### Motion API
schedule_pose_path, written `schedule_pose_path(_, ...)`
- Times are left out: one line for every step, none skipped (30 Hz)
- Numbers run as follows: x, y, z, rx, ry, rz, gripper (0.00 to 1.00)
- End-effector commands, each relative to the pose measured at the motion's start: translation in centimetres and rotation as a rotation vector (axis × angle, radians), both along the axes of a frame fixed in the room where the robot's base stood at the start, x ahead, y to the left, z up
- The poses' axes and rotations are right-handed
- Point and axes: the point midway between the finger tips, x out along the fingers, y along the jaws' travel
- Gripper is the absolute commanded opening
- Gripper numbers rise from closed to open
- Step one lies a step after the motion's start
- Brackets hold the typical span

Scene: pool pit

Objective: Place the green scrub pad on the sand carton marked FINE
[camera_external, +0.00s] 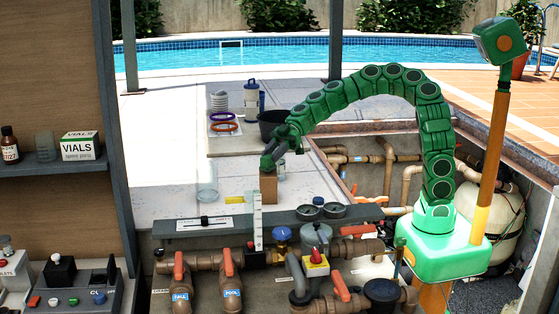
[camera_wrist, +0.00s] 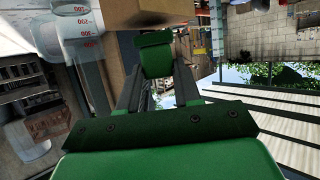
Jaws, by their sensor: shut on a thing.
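The green scrub pad (camera_wrist: 155,56) is between the two dark fingers of my gripper (camera_wrist: 157,62) in the wrist view. My gripper is shut on it. A brown carton (camera_wrist: 122,14) is just beyond the pad. In the external view my gripper (camera_external: 269,160) is right above a brown carton (camera_external: 268,188) on the pale deck. I cannot tell whether the pad touches the carton's top. No FINE marking is readable in either view.
A clear beaker (camera_external: 206,183) stands left of the carton; a graduated beaker (camera_wrist: 82,28) shows in the wrist view. Behind are a dark bucket (camera_external: 272,124), purple and orange rings (camera_external: 222,127) and a blue-and-white canister (camera_external: 251,99). Pipes and valves (camera_external: 231,290) fill the pit in front.

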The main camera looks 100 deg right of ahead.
Motion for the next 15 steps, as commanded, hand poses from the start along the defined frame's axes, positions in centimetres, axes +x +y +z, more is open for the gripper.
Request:
schedule_pose_path(-0.02,0.02,-0.50,0.002,0.002,0.000,0.04)
schedule_pose_path(-0.02,0.05,-0.67,0.002,0.002,0.000,0.04)
schedule_pose_path(-0.03,0.05,-0.82,0.001,0.001,0.001,0.04)
schedule_pose_path(-0.03,0.06,-0.89,0.000,0.000,0.000,0.04)
schedule_pose_path(-0.03,0.07,-0.90,-0.001,-0.001,0.000,0.04)
schedule_pose_path(-0.03,0.05,-0.90,-0.001,-0.001,0.000,0.04)
schedule_pose_path(-0.02,0.06,-0.88,-0.001,-0.001,0.000,0.04)
schedule_pose_path(-0.02,0.05,-0.87,-0.001,-0.001,0.000,0.04)
schedule_pose_path(-0.02,0.05,-0.86,0.000,-0.001,0.000,0.04)
schedule_pose_path(-0.02,0.05,-0.86,-0.001,-0.001,0.000,0.04)
schedule_pose_path(-0.01,0.04,-0.87,-0.001,-0.001,-0.001,0.04)
schedule_pose_path(-0.01,0.04,-0.90,0.000,-0.002,-0.001,0.04)
schedule_pose_path(-0.02,0.05,-0.96,0.001,-0.001,0.000,0.04)
schedule_pose_path(-0.01,0.05,-1.03,0.001,-0.001,0.000,0.04)
schedule_pose_path(-0.01,0.04,-1.12,0.000,-0.001,-0.001,0.04)
